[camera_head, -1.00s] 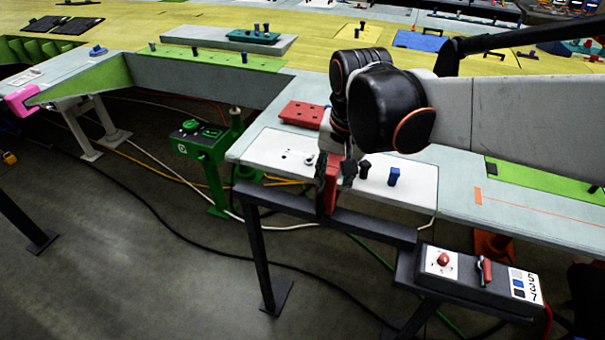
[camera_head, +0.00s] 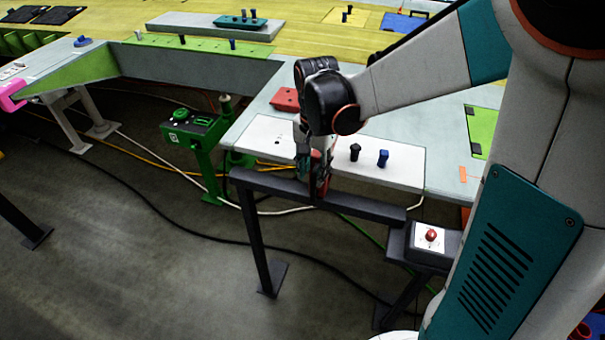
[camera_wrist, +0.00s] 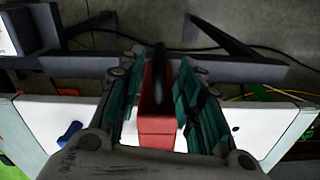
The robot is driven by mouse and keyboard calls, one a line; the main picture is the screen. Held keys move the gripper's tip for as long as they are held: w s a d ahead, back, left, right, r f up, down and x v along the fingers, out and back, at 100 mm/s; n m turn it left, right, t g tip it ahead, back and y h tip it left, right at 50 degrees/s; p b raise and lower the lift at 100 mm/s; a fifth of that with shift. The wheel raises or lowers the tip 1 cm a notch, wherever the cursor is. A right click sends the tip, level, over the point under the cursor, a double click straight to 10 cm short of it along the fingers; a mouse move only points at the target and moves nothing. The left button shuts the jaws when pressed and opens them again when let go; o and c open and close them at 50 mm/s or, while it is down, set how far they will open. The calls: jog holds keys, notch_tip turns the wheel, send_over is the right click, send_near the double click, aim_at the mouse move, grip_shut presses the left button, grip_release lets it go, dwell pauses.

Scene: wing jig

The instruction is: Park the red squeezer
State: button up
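The red squeezer (camera_wrist: 156,115) lies lengthwise between the two teal-padded fingers of my gripper (camera_wrist: 160,95) in the wrist view. The pads stand close along both sides of it; whether they press on it I cannot tell. In the head view the red squeezer (camera_head: 317,172) shows as a narrow red strip, partly hidden by the fingers of my gripper (camera_head: 314,180). My gripper points down at the dark rail (camera_head: 365,206) along the front of the white panel. The squeezer overlaps the rail in the picture; contact is unclear.
The white panel (camera_head: 395,168) carries a black knob (camera_head: 354,152) and a blue knob (camera_head: 383,158) right of my gripper. A red block (camera_head: 286,99) lies behind. A green pedestal (camera_head: 205,140) stands left. A box with a red button (camera_head: 431,236) is at lower right. Cables cross the floor.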

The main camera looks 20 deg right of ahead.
aim_at(313, 198)
notch_tip(313, 198, down, 7)
jog(key=shift+r+b, duration=0.1)
jog(key=shift+b, duration=0.5)
grip_shut()
